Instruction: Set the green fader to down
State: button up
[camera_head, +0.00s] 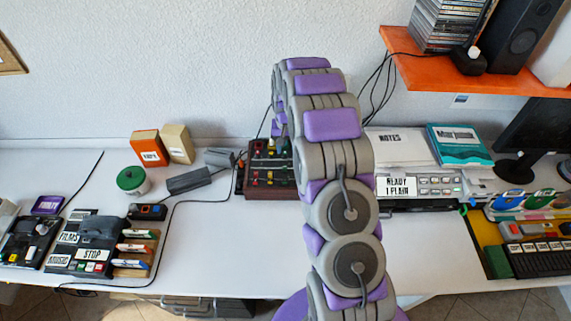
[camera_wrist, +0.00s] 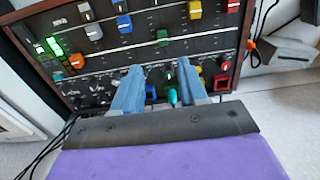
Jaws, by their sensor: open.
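The mixer panel (camera_wrist: 105,50) fills the upper part of the wrist view, with rows of coloured caps. A green fader cap (camera_wrist: 162,38) sits in the middle of the panel, just beyond my fingertips. My gripper (camera_wrist: 161,66) is open, its two blue fingers pointing at the panel with nothing held between them. A teal knob (camera_wrist: 172,97) shows low between the fingers. I cannot tell whether a finger touches the panel. In the head view the mixer (camera_head: 268,168) stands at the back of the desk, partly hidden by my arm; my gripper is hidden there.
Close to the green cap are a blue cap (camera_wrist: 124,24), a yellow-orange cap (camera_wrist: 195,10) and a red cap (camera_wrist: 233,6). A black cable lies left of the mixer. The desk (camera_head: 220,240) is clear in front of it. An orange shelf (camera_head: 480,80) overhangs at right.

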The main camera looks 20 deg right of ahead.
aim_at(285, 165)
jog(key=f, duration=0.2)
jog(key=a+f+b, duration=0.1)
jog(key=f, duration=0.5)
jog(key=shift+a+f, duration=0.15)
jog(key=shift+f, duration=0.05)
jog(key=shift+d+f, duration=0.1)
jog(key=shift+d, duration=0.45)
jog(key=shift+a, duration=0.4)
jog(key=c, duration=0.5)
jog(key=shift+d, duration=0.15)
grip_shut()
